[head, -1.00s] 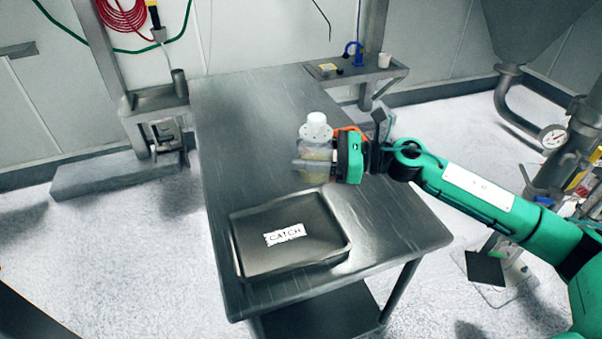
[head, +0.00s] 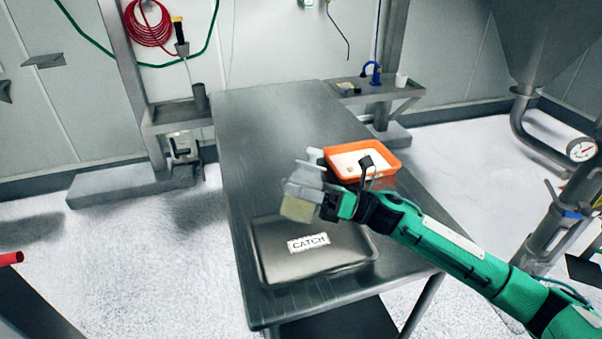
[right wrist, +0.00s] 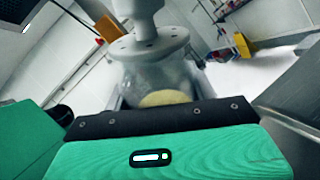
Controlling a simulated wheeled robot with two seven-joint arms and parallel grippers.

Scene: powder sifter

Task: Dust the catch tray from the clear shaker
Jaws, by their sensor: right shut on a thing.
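The clear shaker (head: 297,208) has a white cap at its upper end and pale yellow powder in its lower part. My right gripper (head: 306,188) is shut on the shaker and holds it tilted, cap end up, above the far part of the catch tray. The catch tray (head: 268,268) is a dark, shallow tray with a white CATCH label, lying on the near part of the table. No powder shows on it. The right wrist view shows the shaker (right wrist: 155,72) with its cap and holed collar, and powder inside. My left gripper is out of view.
An orange tray (head: 396,168) of white material stands on the metal table (head: 265,120) behind my right arm. A side shelf (head: 402,93) with small items is at the back right. The table's far left part is clear.

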